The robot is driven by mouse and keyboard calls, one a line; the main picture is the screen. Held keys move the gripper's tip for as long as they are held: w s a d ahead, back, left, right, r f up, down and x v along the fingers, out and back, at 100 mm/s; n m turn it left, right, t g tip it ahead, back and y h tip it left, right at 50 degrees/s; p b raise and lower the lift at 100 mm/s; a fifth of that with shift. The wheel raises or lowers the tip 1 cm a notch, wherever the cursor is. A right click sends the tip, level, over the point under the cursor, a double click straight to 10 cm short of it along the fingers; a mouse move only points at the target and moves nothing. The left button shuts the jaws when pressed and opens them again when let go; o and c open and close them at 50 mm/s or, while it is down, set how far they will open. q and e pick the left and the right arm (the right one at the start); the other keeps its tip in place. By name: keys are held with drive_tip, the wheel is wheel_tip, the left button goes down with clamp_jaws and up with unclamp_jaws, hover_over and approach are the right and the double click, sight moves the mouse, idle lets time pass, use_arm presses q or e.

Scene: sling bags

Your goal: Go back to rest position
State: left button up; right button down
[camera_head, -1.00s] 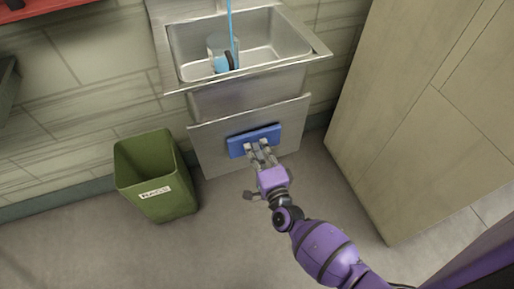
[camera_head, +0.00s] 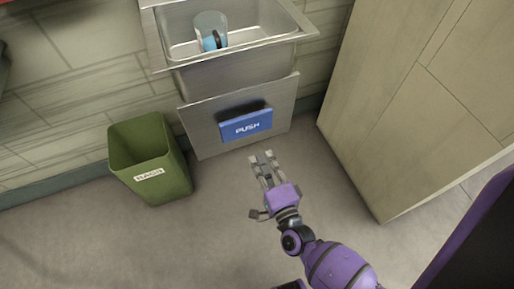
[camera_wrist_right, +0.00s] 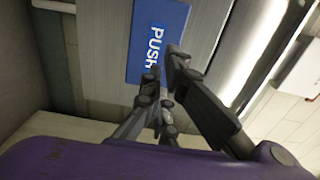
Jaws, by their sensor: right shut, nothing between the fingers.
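My right gripper (camera_head: 263,158) is shut and empty in the head view, in the air in front of the sink. It is apart from the blue push panel (camera_head: 246,125) on the sink's front. The panel's white "PUSH" lettering is uncovered. In the right wrist view the shut fingers (camera_wrist_right: 164,75) show in front of the blue panel (camera_wrist_right: 150,40). My left gripper is in neither view.
A steel sink (camera_head: 235,50) stands at the wall with a clear cup (camera_head: 212,22) in its basin. No water stream shows. A green bin (camera_head: 150,160) stands on the floor at left. A tall beige cabinet (camera_head: 400,120) is at right. Floor between them is free.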

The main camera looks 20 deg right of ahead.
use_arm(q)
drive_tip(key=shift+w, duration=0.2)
use_arm(e)
drive_tip(key=shift+s, duration=0.4)
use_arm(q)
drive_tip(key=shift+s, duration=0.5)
